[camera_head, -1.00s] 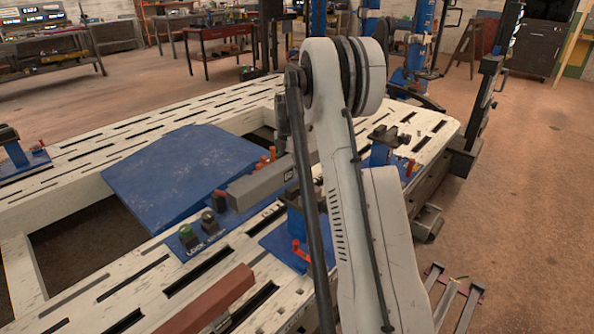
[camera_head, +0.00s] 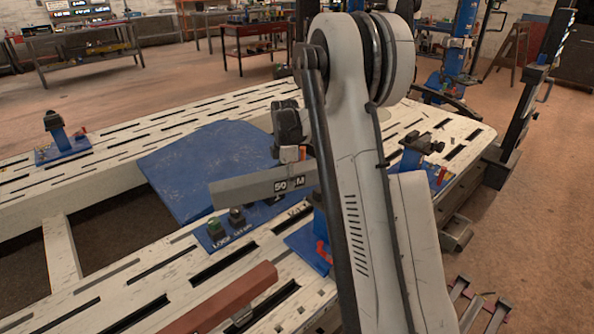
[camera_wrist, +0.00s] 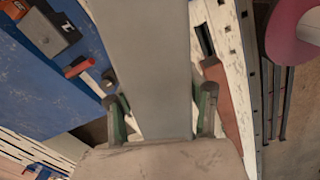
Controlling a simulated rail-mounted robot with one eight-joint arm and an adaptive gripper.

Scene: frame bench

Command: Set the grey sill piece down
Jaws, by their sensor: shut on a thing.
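The grey sill piece (camera_head: 240,190) is a long grey bar with a dark label reading "50" and "M". In the wrist view, the two green-edged fingers of my gripper (camera_wrist: 161,108) press on both sides of the sill piece (camera_wrist: 145,50). The piece's right end is hidden by my arm in the head view.
A red-brown bar (camera_head: 225,303) lies on the slotted white bench frame (camera_head: 150,285) in front. A blue sloping plate (camera_head: 200,165) lies behind. Blue clamp stands (camera_head: 58,135) rise at the left and right (camera_head: 415,155).

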